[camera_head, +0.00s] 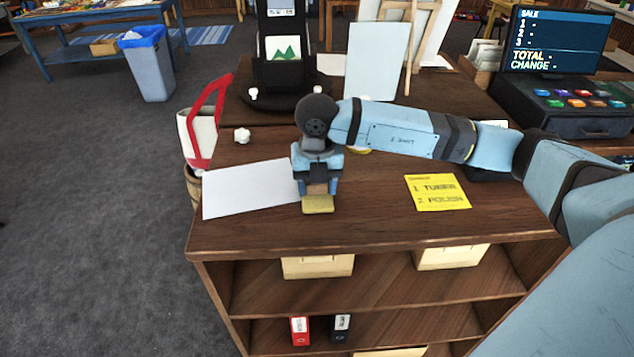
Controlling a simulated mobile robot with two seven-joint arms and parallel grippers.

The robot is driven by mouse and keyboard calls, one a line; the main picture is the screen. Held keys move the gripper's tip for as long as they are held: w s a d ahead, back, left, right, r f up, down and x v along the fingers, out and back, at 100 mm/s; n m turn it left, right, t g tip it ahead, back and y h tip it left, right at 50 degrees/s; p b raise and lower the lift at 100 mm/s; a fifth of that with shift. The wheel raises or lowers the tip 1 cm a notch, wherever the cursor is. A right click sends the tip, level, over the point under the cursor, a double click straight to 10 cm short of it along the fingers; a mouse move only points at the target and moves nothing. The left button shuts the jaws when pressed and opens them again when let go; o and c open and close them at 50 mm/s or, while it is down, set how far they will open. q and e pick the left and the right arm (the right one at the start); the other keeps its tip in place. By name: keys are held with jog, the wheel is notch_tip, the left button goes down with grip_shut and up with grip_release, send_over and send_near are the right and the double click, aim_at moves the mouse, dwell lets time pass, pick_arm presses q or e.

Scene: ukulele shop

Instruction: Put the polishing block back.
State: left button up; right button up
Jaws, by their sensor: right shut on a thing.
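My right gripper (317,184) points down over the front part of the dark wooden counter (260,232). It is shut on the polishing block (318,204), which shows a yellow lower part below the fingers and a brown part between them. The block is at or just above the counter top, beside the right end of a white sheet (248,188); I cannot tell whether it touches the wood. A yellow note (437,192) reading "1 TUNER, 2 POLISH" lies to the right. My left gripper is not in view.
A crumpled white ball (242,135) lies behind the sheet. A red-and-white bag (202,130) stands at the counter's left edge. A black stand (285,70) and a pale panel (376,62) are behind. The counter's front strip is clear. Shelves below hold boxes (317,267).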

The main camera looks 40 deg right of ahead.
jog(key=shift+f, duration=0.2)
jog(key=o, duration=0.9)
jog(key=shift+r, duration=0.1)
jog(key=shift+r, duration=0.25)
jog(key=shift+w+r, duration=0.1)
jog(key=shift+r, duration=0.25)
notch_tip(320, 180, up, 11)
jog(key=b, duration=0.1)
jog(key=shift+b, duration=0.35)
